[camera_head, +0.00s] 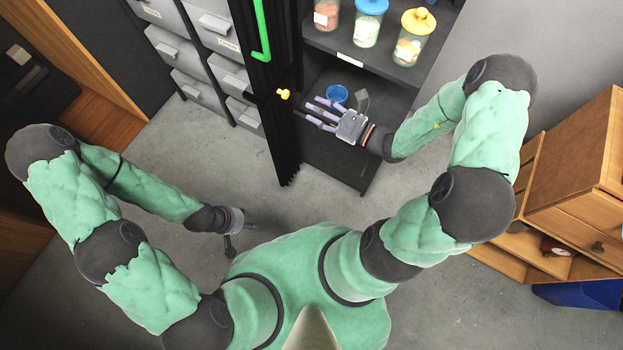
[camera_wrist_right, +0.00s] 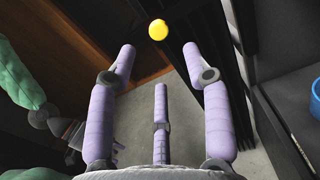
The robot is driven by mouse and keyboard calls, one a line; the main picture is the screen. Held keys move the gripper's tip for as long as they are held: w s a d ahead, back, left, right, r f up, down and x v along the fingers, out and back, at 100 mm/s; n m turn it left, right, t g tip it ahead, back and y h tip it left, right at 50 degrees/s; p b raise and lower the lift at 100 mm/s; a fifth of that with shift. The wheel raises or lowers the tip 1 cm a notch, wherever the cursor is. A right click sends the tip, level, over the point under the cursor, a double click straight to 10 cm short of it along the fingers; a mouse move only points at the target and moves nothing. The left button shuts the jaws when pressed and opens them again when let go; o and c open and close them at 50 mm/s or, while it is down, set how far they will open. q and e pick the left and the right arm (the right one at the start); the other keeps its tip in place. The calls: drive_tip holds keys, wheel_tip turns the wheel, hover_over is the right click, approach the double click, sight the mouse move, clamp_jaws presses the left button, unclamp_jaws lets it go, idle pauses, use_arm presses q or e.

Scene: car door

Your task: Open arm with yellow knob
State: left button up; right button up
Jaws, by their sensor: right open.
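The yellow knob (camera_head: 284,94) sticks out from the dark arm on the edge of the black folded door (camera_head: 288,150). In the right wrist view the knob (camera_wrist_right: 158,30) is ahead of the fingertips, between the two outer fingers in the picture. My right gripper (camera_head: 318,112) is open and empty, in front of the dark cabinet, just right of the knob and apart from it. It also shows open in the right wrist view (camera_wrist_right: 160,75), with purple fingers spread. My left gripper (camera_head: 238,232) hangs low over the floor at left centre; its fingers are too small to judge.
A green handle (camera_head: 262,35) is higher on the folded door. Grey drawers (camera_head: 190,85) stand at left. Lidded jars (camera_head: 370,22) stand on the cabinet's upper shelf; a blue cup (camera_head: 337,94) is behind my right gripper. A wooden cabinet (camera_head: 580,170) stands at right. Floor at centre is clear.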

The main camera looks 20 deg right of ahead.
drive_tip(key=s+a+f+n+g+y, duration=0.2)
drive_tip(key=s+a+f+n+g, duration=0.55)
drive_tip(key=s+a+g, duration=0.2)
drive_tip(key=s+f+n+g+h+p, duration=0.1)
drive_tip(key=s+f+n+g+h, duration=0.3)
drive_tip(key=s+f+n+g, duration=0.3)
drive_tip(key=shift+s+a+f+n+h, duration=0.25)
drive_tip(key=shift+s+f+n, duration=0.4)
drive_tip(key=shift+s, duration=1.2)
drive_tip(key=shift+g, duration=0.25)
